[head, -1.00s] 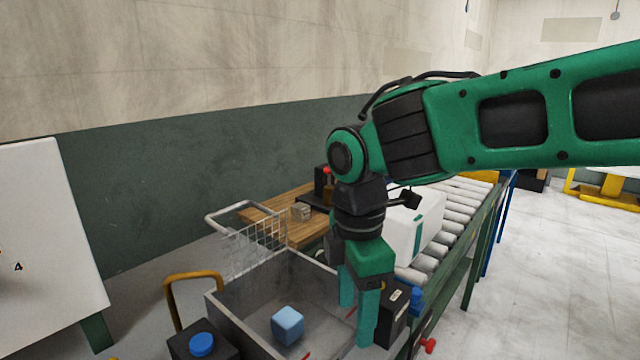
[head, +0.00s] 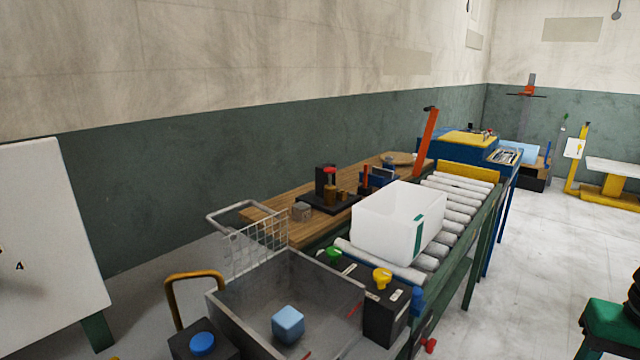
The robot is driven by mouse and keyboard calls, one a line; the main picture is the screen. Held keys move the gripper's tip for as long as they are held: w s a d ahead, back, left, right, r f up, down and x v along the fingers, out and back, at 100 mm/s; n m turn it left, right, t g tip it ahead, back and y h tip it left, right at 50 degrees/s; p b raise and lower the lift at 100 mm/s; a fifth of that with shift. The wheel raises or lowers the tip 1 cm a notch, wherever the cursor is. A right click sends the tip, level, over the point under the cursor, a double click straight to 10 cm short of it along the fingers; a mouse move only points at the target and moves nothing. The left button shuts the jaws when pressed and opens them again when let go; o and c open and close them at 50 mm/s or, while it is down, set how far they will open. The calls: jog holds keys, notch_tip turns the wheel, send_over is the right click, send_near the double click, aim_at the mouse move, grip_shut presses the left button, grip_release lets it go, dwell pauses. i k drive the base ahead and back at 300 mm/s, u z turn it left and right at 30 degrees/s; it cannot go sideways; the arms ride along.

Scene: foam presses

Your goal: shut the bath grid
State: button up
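The bath grid (head: 254,249) is a white wire grid with a grey tube handle. It stands raised, tilted up at the back left edge of the grey metal bath (head: 231,324). The bath is open on top, and a light blue block (head: 288,324) lies inside it. My gripper is not in the head view.
A black control box (head: 385,318) with green and yellow knobs stands right of the bath. A white bin (head: 400,224) sits on the roller conveyor (head: 463,205). A dark box with a blue button (head: 202,344) and a yellow hoop (head: 171,301) are at the left.

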aim_at(209, 220)
jog(key=u, duration=1.3)
jog(key=k, duration=0.7)
jog(key=z, duration=0.2)
jog(key=i, duration=0.45)
jog(key=z, duration=0.05)
